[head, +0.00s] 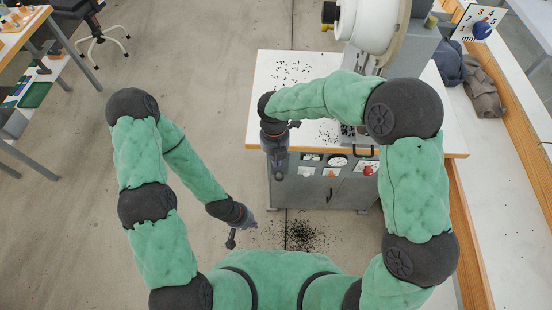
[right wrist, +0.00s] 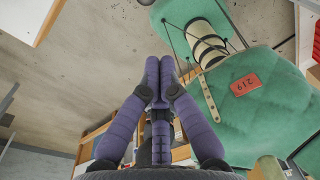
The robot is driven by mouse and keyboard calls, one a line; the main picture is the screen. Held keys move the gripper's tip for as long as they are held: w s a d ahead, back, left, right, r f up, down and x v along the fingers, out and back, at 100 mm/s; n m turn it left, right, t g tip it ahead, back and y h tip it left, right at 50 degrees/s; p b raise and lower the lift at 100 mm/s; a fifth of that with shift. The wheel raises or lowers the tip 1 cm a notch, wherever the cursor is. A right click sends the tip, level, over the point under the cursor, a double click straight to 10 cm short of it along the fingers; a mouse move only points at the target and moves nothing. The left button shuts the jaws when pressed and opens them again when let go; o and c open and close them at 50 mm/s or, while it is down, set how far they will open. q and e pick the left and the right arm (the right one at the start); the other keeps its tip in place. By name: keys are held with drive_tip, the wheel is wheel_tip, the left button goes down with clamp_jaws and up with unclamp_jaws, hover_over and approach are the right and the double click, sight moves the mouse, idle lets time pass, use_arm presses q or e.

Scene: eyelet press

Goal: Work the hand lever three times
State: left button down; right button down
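The eyelet press (head: 372,25) stands on the white-topped bench, with a large cream wheel or drum, cut off by the top edge of the head view. A black knob-like part (head: 329,12) sticks out at its left; I cannot tell whether it is the hand lever. My right arm hides much of the press's lower part. My right gripper (head: 279,172) hangs before the bench's front edge, apart from the press. In the right wrist view its purple fingers (right wrist: 159,62) meet at the tips with nothing visible between them. My left gripper (head: 232,241) is low over the floor, too small to read.
The bench top (head: 262,120) carries scattered small dark eyelets; more lie on the floor (head: 302,236). A grey cabinet front (head: 335,192) is below. A wood-edged counter (head: 505,200) with dark cloths runs along the right. A table and stool (head: 102,35) stand left; the floor between is clear.

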sight(279, 178)
idle(0.3)
drive_tip(key=s+d+f+n+b, duration=0.2)
drive_tip(key=s+d+f+n, duration=0.1)
drive_tip(key=s, duration=0.1)
drive_tip(key=shift+f+y+b, duration=0.25)
drive_tip(key=shift+y+b, duration=0.1)
drive_tip(key=shift+y, duration=0.05)
drive_tip(key=shift+f, duration=0.1)
wheel_tip(279, 178, down, 11)
drive_tip(key=w+a+b, duration=0.1)
drive_tip(key=w+b, duration=0.2)
drive_tip(key=b, duration=0.1)
drive_tip(key=shift+b, duration=0.4)
idle(0.3)
